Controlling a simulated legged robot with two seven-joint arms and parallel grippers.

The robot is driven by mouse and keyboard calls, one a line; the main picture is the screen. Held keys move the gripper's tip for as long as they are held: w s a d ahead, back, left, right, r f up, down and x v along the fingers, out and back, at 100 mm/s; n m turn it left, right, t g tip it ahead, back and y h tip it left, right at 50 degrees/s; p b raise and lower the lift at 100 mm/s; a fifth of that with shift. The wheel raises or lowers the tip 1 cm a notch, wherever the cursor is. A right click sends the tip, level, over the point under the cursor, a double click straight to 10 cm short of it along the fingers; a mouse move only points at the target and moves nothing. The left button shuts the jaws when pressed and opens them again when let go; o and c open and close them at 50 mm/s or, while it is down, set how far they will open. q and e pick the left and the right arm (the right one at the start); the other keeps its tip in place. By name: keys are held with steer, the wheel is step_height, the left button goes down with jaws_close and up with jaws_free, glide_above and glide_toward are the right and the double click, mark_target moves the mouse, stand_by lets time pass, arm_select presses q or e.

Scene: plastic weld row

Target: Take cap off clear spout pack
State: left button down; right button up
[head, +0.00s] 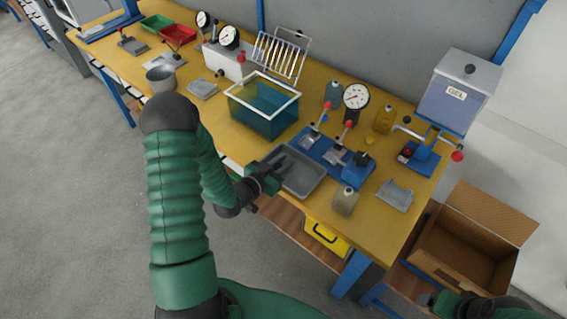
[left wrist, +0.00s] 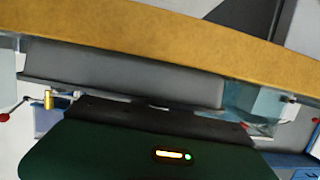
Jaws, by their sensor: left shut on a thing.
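A clear, greyish spout pack (head: 345,201) stands upright on the front part of the bench, right of the grey tray, with a small dark cap (head: 349,189) on top. My left gripper (head: 275,173) is at the left end of the grey tray (head: 300,174), well left of the pack. It looks shut on the tray's rim; the wrist view shows its dark fingers (left wrist: 158,106) against a long grey wall. The exact contact is hard to see. My right gripper (head: 468,305) shows partly at the bottom right, away from the bench; its jaws are unclear.
A blue fixture (head: 345,170) with red-knobbed levers and a gauge (head: 356,96) stands behind the tray. A yellow pack (head: 384,119) and a bluish pack (head: 334,92) stand farther back. A water tank (head: 262,118) is left. An open cardboard box (head: 455,262) is right of the bench.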

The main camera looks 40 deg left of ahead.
arm_select(q)
steer(key=shift+s+d+f, duration=0.1)
steer(key=shift+s+f, duration=0.25)
steer(key=shift+f, duration=0.35)
steer(key=c, duration=1.7)
jaws_free()
steer(key=shift+s, duration=0.1)
steer(key=o, duration=0.4)
steer(key=shift+o, duration=0.2)
steer(key=shift+r+p, duration=0.35)
steer(key=shift+r, duration=0.05)
steer(key=shift+a+r+p, duration=0.2)
steer(key=shift+r+p, duration=0.1)
steer(key=p+v, duration=0.3)
steer(key=v, duration=0.8)
steer(key=shift+r+p, duration=0.2)
steer(key=shift+p, duration=0.2)
arm_select(e)
steer(key=r, duration=0.4)
steer(key=shift+w+a+r, duration=0.15)
steer(key=shift+a+r, duration=0.1)
steer(key=shift+r, duration=0.1)
arm_select(q)
steer(key=shift+s+a, duration=0.1)
steer(key=shift+a, duration=0.05)
